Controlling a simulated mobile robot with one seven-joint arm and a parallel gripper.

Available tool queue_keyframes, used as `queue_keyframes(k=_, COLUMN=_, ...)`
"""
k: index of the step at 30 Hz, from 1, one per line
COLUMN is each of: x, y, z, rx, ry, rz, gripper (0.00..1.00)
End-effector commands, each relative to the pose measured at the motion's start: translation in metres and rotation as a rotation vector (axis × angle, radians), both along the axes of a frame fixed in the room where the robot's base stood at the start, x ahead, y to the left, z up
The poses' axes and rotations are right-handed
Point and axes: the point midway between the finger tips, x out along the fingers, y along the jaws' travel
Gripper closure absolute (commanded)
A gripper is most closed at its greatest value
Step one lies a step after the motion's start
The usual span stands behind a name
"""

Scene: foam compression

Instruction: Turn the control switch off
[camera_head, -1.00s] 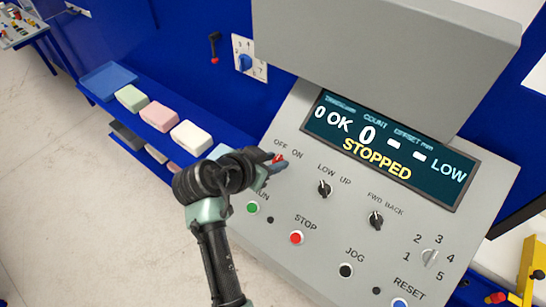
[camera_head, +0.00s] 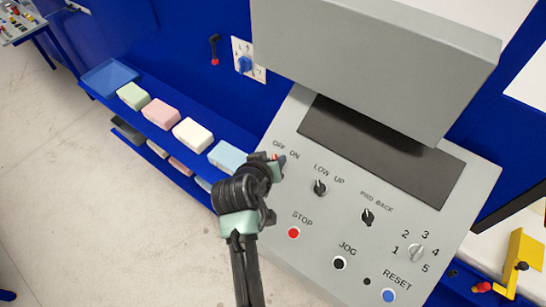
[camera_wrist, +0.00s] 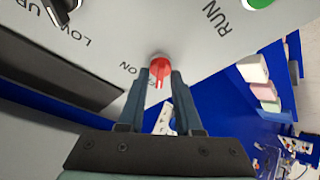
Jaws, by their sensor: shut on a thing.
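The control switch is a small red knob (camera_wrist: 160,72) between the OFF and ON labels on the grey sloped panel (camera_head: 310,250). My gripper (camera_wrist: 160,85) is shut on the red knob, one finger on each side, in the wrist view. In the head view my gripper (camera_head: 275,162) reaches the panel's upper left and hides most of the knob. The display (camera_head: 380,150) above the panel is dark and shows no text.
LOW/UP (camera_head: 320,188) and FWD/BACK (camera_head: 368,216) knobs, a red STOP button (camera_head: 294,233) and a blue RESET button (camera_head: 388,295) lie to the right. A blue shelf (camera_head: 110,78) with coloured foam blocks stands at left.

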Motion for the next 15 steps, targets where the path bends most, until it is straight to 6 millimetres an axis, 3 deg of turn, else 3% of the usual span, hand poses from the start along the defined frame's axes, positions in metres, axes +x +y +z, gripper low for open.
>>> queue_keyframes(k=15, x=0.0007, y=-0.0003, z=0.0009, rx=-0.013, ry=0.006, rz=0.026, gripper=1.00)
